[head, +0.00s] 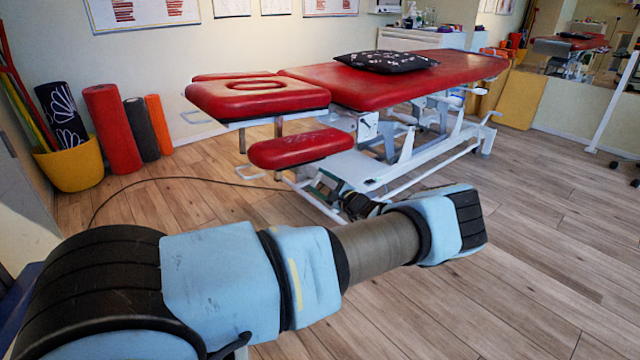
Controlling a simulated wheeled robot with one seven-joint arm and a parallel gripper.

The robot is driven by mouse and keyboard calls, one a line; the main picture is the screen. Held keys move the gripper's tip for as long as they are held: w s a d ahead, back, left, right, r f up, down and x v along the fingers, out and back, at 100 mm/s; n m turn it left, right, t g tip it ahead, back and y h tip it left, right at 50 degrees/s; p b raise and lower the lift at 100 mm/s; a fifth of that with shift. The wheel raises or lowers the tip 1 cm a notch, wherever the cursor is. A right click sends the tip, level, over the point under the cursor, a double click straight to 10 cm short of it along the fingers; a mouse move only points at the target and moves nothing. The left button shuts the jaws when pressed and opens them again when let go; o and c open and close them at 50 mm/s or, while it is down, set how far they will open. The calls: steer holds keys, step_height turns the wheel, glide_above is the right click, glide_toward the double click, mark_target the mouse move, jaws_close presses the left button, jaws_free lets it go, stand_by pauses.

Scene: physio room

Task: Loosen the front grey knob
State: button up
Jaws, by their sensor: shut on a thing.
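The red treatment table (440,75) stands on a white and grey frame, with a red face cushion (255,97) and a lower red arm pad (300,148) at its near end. My arm crosses the lower part of the head view and bends back toward this end of the table. My gripper (325,186) is small and dark, below the arm pad beside the white frame, partly covered by my own wrist. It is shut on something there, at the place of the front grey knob. The knob itself cannot be made out, as the jaws and wrist hide it.
A dark cable (150,183) lies on the wooden floor (540,260) to the left of the table. A yellow bucket (72,172) and upright rolls (112,130) stand against the left wall. A black patterned pillow (388,61) lies on the table.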

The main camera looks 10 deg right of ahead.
steer(key=n, duration=0.3)
steer(key=shift+f+n+b, duration=0.15)
steer(key=shift+n+b, duration=0.55)
steer(key=shift+n, duration=1.3)
steer(key=o, duration=1.4)
steer(key=shift+c, duration=0.2)
steer(key=shift+s, duration=0.1)
steer(key=v, duration=1)
steer(key=shift+s+d, duration=0.2)
steer(key=shift+s, duration=0.1)
